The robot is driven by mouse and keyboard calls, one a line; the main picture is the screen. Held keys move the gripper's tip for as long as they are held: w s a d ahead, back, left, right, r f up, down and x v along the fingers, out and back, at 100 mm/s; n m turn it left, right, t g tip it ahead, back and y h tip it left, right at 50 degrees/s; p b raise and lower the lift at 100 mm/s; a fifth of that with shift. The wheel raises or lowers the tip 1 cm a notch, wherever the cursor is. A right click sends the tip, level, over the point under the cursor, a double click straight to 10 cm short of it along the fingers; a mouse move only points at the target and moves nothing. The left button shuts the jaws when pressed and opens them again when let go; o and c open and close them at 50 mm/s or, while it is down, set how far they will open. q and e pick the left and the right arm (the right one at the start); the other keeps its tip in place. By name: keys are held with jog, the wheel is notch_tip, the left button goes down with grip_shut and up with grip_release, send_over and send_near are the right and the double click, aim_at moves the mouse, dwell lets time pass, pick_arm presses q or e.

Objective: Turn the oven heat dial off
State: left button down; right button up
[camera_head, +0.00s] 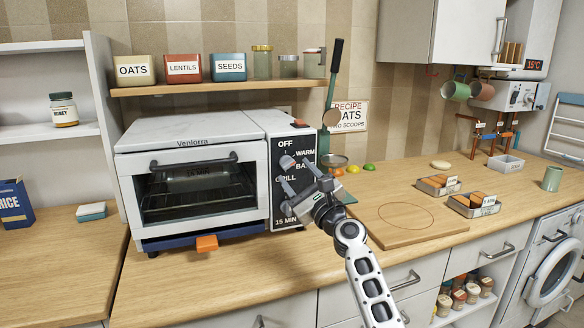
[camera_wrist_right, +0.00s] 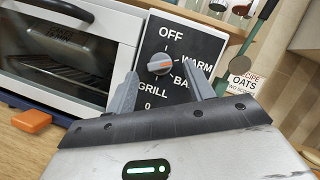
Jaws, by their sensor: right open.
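The white toaster oven (camera_head: 190,175) stands on the counter with a black control panel (camera_head: 284,212) on its right side. The grey heat dial (camera_head: 287,162) sits among the labels OFF, WARM, BAKE and GRILL. My right gripper (camera_head: 298,173) is open in front of the panel. In the wrist view its two fingers (camera_wrist_right: 160,71) stand either side of the dial, apart from it. The lower dial is mostly hidden by my gripper. My left gripper is out of view.
A green utensil (camera_head: 332,90) stands close to the right of the panel. A shelf (camera_head: 215,88) with canisters hangs above the oven. An orange block (camera_head: 207,243) is at the oven's front edge. A round-marked board (camera_head: 405,238) lies to the right.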

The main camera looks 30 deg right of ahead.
aim_at(288, 164)
jog(key=shift+x, duration=1.5)
jog(key=shift+c, duration=0.3)
jog(key=c, duration=0.9)
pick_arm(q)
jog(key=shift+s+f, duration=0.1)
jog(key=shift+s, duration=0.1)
